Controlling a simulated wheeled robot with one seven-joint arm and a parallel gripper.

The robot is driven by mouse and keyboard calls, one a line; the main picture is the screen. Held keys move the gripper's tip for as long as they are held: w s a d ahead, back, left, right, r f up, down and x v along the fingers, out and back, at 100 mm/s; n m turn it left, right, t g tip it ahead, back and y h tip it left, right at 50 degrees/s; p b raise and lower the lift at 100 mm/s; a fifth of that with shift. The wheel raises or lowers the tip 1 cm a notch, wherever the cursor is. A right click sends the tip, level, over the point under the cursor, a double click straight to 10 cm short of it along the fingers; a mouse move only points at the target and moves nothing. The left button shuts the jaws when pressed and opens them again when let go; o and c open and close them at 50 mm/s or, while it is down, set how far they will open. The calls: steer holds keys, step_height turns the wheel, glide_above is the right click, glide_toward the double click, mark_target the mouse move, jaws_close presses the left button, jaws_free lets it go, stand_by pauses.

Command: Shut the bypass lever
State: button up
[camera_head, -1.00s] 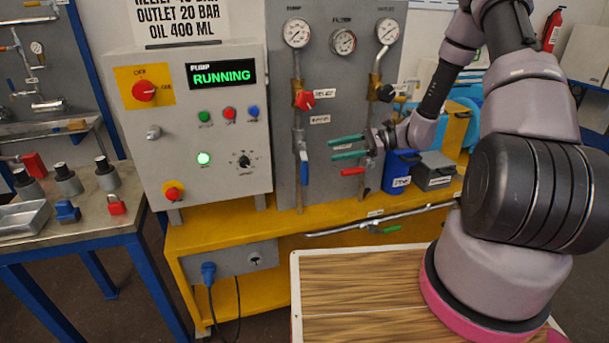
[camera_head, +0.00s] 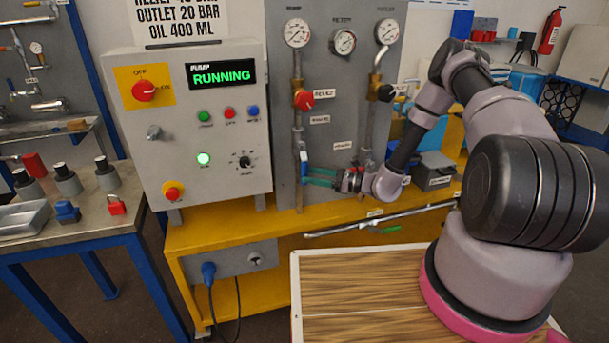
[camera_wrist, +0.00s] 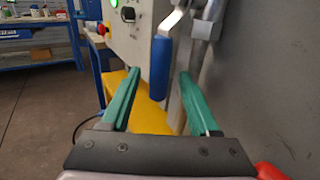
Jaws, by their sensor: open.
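A blue-handled lever (camera_head: 303,158) hangs straight down along the left pipe on the grey gauge panel. I cannot read which label, if any, names it the bypass. My gripper (camera_head: 306,176) is at the lower part of this handle, reaching in from the right, with teal fingers. In the wrist view the blue handle (camera_wrist: 161,68) hangs between the two open fingers of my gripper (camera_wrist: 159,76), with a gap on either side. Its bright metal arm (camera_wrist: 171,20) shows above. The fingers hide part of the handle in the head view.
A red handle (camera_wrist: 270,171) shows at the wrist view's lower right, close beside my gripper. The pump control box (camera_head: 200,125), reading RUNNING, stands left of the lever. The grey panel (camera_wrist: 265,80) is close on the right. A yellow bench (camera_head: 225,228) lies below.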

steer(key=shift+x, duration=1.5)
jaws_close()
stand_by(0.4)
